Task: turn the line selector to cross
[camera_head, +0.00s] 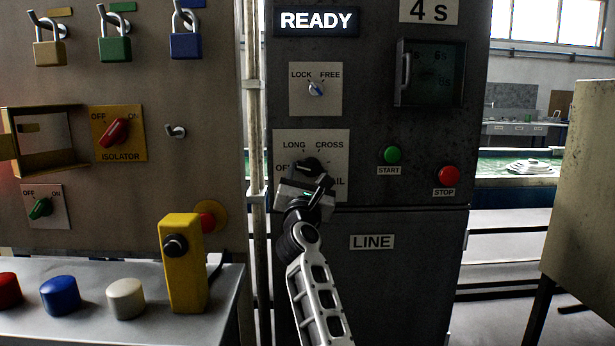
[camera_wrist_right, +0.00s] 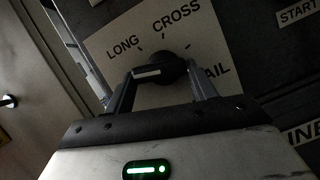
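The line selector (camera_wrist_right: 173,66) is a dark round knob with a white pointer mark, on a pale plate (camera_head: 340,138) with LONG and CROSS along the top. In the right wrist view its mark points left, roughly to the OFF side, away from CROSS. The OFF label is partly covered in the head view. The lower right label is partly hidden; "AIL" shows. My right gripper (camera_wrist_right: 161,80) is at the knob, its fingers spread with one on either side. Whether they touch it is unclear. In the head view my right gripper (camera_head: 312,185) covers the plate's lower part. My left gripper is out of view.
Above is the LOCK/FREE switch (camera_head: 316,89) and a READY display (camera_head: 316,21). The green START (camera_head: 392,154) and red STOP (camera_head: 448,175) buttons sit to the right. A vertical pipe (camera_head: 255,150) and the isolator panel (camera_head: 119,133) are to the left.

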